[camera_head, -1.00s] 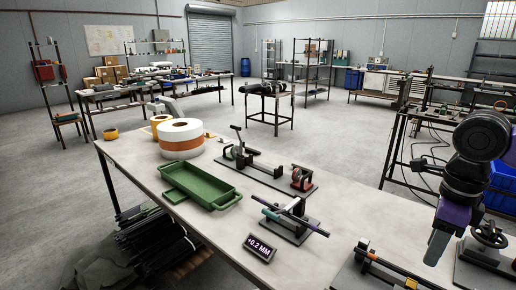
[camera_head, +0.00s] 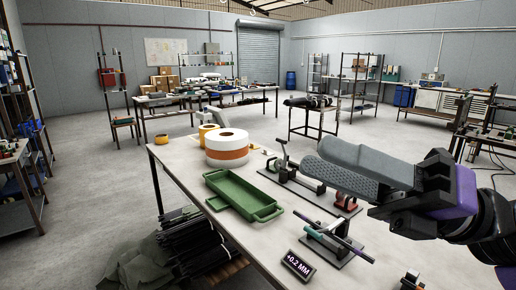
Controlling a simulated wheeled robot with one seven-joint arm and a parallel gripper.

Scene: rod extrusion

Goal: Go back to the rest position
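My gripper (camera_head: 318,152) reaches in from the right edge, held in the air above the bench and pointing left. Its two long grey fingers lie side by side and overlap in this view, so the gap between them is unclear. No held object shows. Below it on the bench is a small fixture (camera_head: 333,240) with a rod lying across it. Beside this stands a display (camera_head: 298,265) reading +0.2 MM. The fingers partly hide a black fixture (camera_head: 285,172) behind them.
A green tray (camera_head: 240,194) and a white and orange roll (camera_head: 227,148) stand on the bench (camera_head: 184,162). Dark rods (camera_head: 188,240) are stacked on the floor at left. A small table (camera_head: 313,107) stands behind. Open floor (camera_head: 95,165) lies left of the bench.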

